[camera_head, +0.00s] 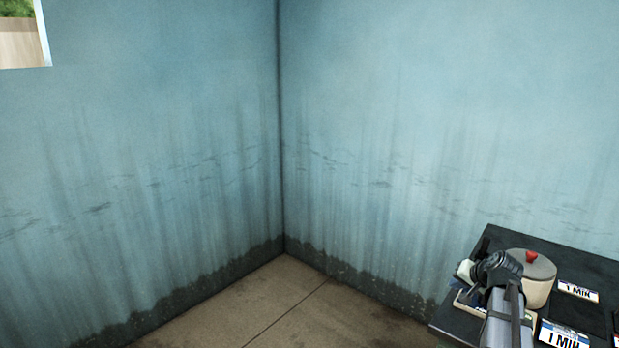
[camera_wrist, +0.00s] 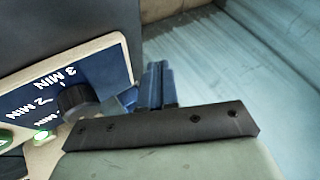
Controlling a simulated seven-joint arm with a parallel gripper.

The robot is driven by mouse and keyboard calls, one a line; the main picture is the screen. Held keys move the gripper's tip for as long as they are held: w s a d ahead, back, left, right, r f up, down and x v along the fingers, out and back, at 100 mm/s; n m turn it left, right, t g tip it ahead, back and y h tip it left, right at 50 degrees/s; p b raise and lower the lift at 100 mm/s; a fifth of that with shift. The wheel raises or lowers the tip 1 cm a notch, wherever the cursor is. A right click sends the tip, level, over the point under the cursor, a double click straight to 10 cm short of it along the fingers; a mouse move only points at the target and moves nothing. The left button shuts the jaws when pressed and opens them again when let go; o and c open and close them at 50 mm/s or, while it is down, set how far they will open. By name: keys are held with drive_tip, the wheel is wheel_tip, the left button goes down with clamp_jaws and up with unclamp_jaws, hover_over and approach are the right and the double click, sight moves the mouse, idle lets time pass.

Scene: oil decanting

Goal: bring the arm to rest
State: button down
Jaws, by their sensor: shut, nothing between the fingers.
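My gripper (camera_wrist: 155,88) shows in the wrist view with its blue fingers together and nothing between them. It is close beside a dark knob (camera_wrist: 76,101) on a dark blue panel (camera_wrist: 104,70) marked "3 MIN" and "2 MIN". I cannot tell whether the fingers touch the knob. In the head view, part of my arm (camera_head: 507,306) is over the dark table (camera_head: 498,240) at the lower right. The fingertips cannot be made out there.
A beige pot (camera_head: 537,290) with a grey lid and red knob stands on the table beside my arm. Labels reading "1 MIN" (camera_head: 578,291) lie to its right. Open floor (camera_head: 282,305) lies left of the table, before stained blue walls.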

drive_tip(key=w+a+f+n+g+y, duration=0.25)
drive_tip(key=a+f, duration=0.65)
drive_tip(key=a, duration=0.6)
drive_tip(key=s+a+f+g, duration=0.15)
drive_tip(key=a+f, duration=0.25)
drive_tip(key=f, duration=0.4)
drive_tip(key=s+a+f+n+g+h, duration=0.1)
drive_tip(key=s+a+f+g, duration=0.3)
drive_tip(key=s+f, duration=0.85)
drive_tip(key=s+a+f+n+g+h, duration=0.1)
drive_tip(key=s+a+f+n+g, duration=0.15)
drive_tip(key=s+a+f, duration=0.75)
drive_tip(key=s+f+g+h, duration=0.1)
drive_tip(key=s+f, duration=0.4)
drive_tip(key=s, duration=0.7)
drive_tip(key=s+d+f+n+g, duration=0.1)
drive_tip(key=s+f+g, duration=0.2)
drive_tip(key=s, duration=0.9)
wheel_tip(320, 180, down, 2)
drive_tip(key=shift+s+n+g+h, duration=0.2)
drive_tip(key=shift+n+g+h, duration=0.1)
drive_tip(key=shift+g+h, duration=0.05)
